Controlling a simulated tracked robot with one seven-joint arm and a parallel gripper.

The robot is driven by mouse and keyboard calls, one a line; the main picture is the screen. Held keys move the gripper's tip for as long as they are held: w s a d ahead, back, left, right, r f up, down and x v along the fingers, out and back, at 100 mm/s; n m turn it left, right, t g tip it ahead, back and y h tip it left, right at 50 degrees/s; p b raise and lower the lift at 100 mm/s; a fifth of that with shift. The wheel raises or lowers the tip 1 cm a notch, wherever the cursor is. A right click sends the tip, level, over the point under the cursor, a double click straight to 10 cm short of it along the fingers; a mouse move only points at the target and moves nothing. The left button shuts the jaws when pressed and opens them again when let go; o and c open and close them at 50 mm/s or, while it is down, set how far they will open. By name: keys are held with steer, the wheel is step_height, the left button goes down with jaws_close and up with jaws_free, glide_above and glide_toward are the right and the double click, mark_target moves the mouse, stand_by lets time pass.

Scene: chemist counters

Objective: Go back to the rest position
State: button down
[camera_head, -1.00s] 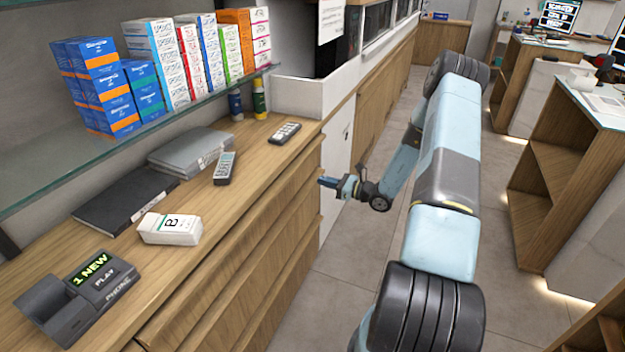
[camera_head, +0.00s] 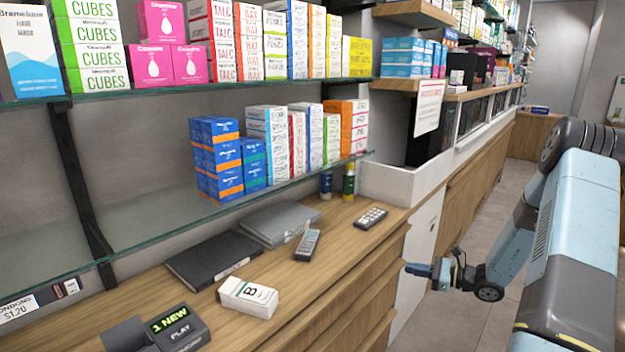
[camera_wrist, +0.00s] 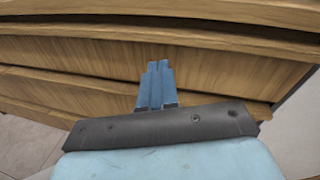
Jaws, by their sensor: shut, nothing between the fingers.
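My gripper (camera_head: 416,269) is at the right of the head view, in front of the wooden counter (camera_head: 375,288) and below the level of its top. Its fingers point left towards the drawer fronts. In the wrist view the blue fingers (camera_wrist: 157,84) lie together with nothing between them, and the wooden drawer fronts fill the background. I cannot tell exactly how far the fingertips are from the wood. My arm (camera_head: 570,240) folds on the right side of the head view.
A glass shelf (camera_head: 150,225) with medicine boxes hangs above. Floor (camera_head: 455,325) shows beside the counter.

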steer(key=s+a+r+n+g+h, duration=0.35)
steer(key=s+a+r+n, duration=0.3)
steer(key=r, duration=0.35)
steer(key=s+a+r+n+g+h, duration=0.2)
steer(key=s+a+r+n+g, duration=0.4)
steer(key=r, duration=0.4)
steer(key=s+d+r+n+t+h, duration=0.1)
steer(key=s+r+n+t+h, duration=0.2)
steer(key=s+r, duration=0.3)
steer(key=s+d+r+n+t+h, duration=0.2)
steer(key=s+r+n+h, duration=0.4)
steer(key=s, duration=0.9)
steer(key=shift+s+d+r+t, duration=0.15)
steer(key=shift+d+r+t, duration=0.05)
steer(key=shift+r+t, duration=0.65)
